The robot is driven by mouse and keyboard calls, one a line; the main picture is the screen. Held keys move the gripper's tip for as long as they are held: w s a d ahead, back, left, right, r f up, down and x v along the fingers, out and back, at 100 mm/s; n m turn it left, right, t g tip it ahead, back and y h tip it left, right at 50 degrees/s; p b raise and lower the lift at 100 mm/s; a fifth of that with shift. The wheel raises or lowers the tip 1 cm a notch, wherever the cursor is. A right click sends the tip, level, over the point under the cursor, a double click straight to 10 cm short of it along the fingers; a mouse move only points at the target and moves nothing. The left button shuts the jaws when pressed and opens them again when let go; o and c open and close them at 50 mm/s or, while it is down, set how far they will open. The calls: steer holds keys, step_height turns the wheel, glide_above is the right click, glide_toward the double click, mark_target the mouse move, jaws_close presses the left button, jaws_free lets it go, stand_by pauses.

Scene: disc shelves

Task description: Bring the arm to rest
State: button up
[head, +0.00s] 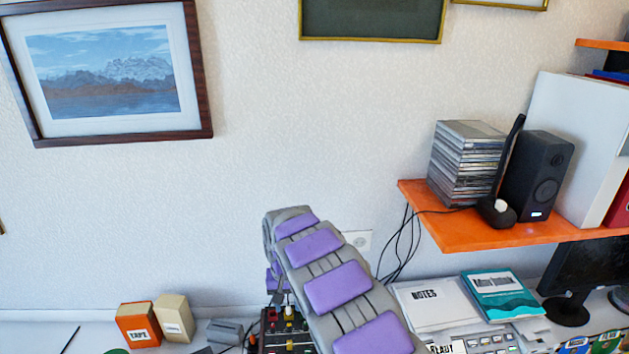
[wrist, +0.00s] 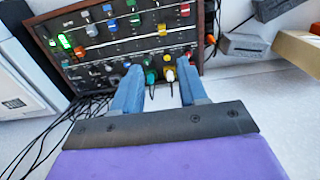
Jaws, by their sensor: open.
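My arm, grey with purple pads, reaches up from the bottom of the head view toward the wall. In the wrist view my gripper (wrist: 158,88) is open, its two blue-grey fingers apart with nothing held between them. Beyond the fingertips is a mixer-like panel (wrist: 120,35) with coloured knobs and cables. I cannot tell how far the fingertips are from it. The panel also shows in the head view (head: 284,329), partly hidden by my arm.
An orange shelf (head: 470,232) at the right holds a stack of disc cases (head: 465,165) and a black speaker (head: 537,175). Boxes (head: 138,324), a notes pad (head: 432,304) and a teal book (head: 500,292) lie on the desk. The wall above is clear between picture frames.

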steer(key=s+d+r+m, duration=0.1)
steer(key=s+d+r, duration=0.6)
steer(key=s+d, duration=0.15)
steer(key=s+d+r+m, duration=0.1)
steer(key=s+d+r, duration=0.65)
steer(key=d, duration=0.25)
steer(key=s+d+g, duration=0.1)
steer(key=s+d, duration=0.1)
steer(key=s, duration=1.1)
steer(key=s+d, duration=0.3)
steer(key=s, duration=1.1)
steer(key=shift+s+d+f+n+g, duration=0.2)
steer(key=shift+d+f+n+g, duration=0.1)
steer(key=shift+f+g, duration=0.1)
